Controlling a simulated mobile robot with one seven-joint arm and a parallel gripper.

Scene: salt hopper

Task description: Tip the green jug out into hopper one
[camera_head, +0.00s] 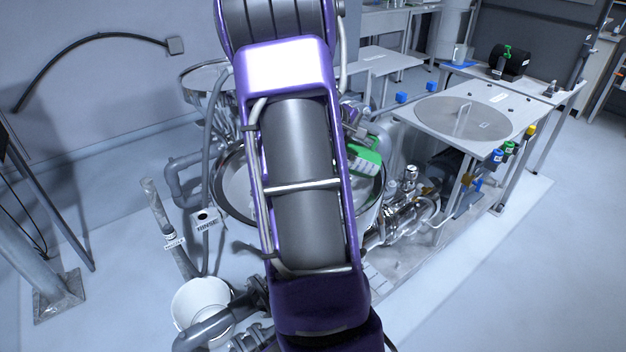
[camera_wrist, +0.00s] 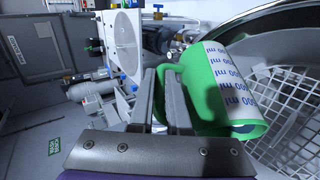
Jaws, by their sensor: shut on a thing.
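The green jug (camera_wrist: 207,90) has a white label with blue "ml" markings. My gripper (camera_wrist: 163,78) is shut on its handle at the left of the jug in the wrist view. In the head view the jug (camera_head: 366,161) shows partly behind my arm, over the right side of a large round hopper (camera_head: 230,187). The hopper's metal rim and white grid (camera_wrist: 290,125) lie beside and behind the jug in the wrist view. The jug looks tilted, but I cannot tell how far. I see no number on the hopper.
A second round vessel (camera_head: 205,76) stands at the back left. Pipes and a white bucket (camera_head: 202,302) are at the front left. A white table with a grey disc (camera_head: 462,117) stands to the right. My arm hides the hopper's middle.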

